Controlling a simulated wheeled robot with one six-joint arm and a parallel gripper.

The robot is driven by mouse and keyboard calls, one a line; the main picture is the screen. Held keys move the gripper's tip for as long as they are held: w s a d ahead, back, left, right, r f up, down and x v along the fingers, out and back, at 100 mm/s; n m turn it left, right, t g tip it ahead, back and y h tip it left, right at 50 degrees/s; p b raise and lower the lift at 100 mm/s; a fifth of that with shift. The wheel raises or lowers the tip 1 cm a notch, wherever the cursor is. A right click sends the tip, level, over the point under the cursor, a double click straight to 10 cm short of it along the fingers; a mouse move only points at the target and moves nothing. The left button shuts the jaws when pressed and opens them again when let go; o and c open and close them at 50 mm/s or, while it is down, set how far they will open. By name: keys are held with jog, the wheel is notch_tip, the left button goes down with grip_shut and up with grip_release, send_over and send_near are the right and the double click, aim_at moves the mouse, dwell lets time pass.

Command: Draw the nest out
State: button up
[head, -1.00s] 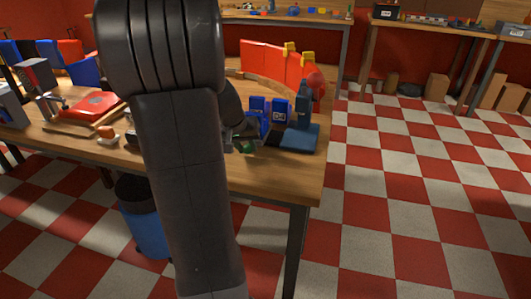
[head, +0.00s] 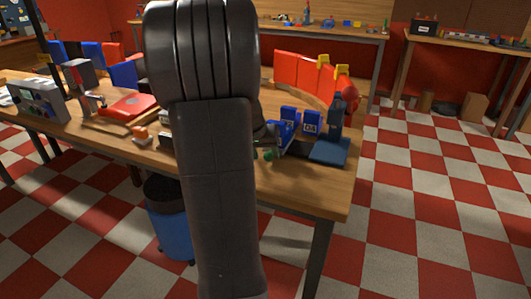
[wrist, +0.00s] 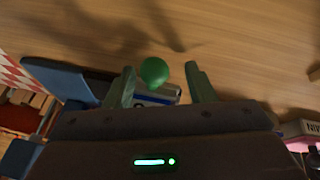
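My gripper (wrist: 160,68) is open in the wrist view, its two green fingers apart. A green ball-shaped knob (wrist: 154,71) shows between the fingertips, with clear gaps on both sides. Behind it is a grey and blue body (wrist: 158,94), partly hidden by the gripper. I cannot tell for sure which thing is the nest. In the head view, the green knob (head: 268,155) is low beside the blue holders (head: 311,122) near the table's right end. My arm hides much of the gripper there.
The wooden table (head: 285,187) carries a dark blue stand (head: 330,151) at right, curved red panels (head: 300,72) behind, and a red case (head: 133,105) at left. A blue bin (head: 172,225) stands below the table. The checkered floor at right is clear.

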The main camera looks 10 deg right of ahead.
jog(key=p+v, duration=0.1)
jog(key=v, duration=1.2)
jog(key=shift+r+p, duration=0.35)
jog(key=shift+r, duration=0.05)
jog(key=shift+f, duration=0.1)
jog(key=b+x, duration=0.1)
jog(key=x, duration=1.2)
jog(key=shift+d+f+b, duration=0.1)
jog(key=shift+f+b, duration=0.3)
jog(key=shift+s+d, duration=0.2)
jog(key=shift+r, duration=0.1)
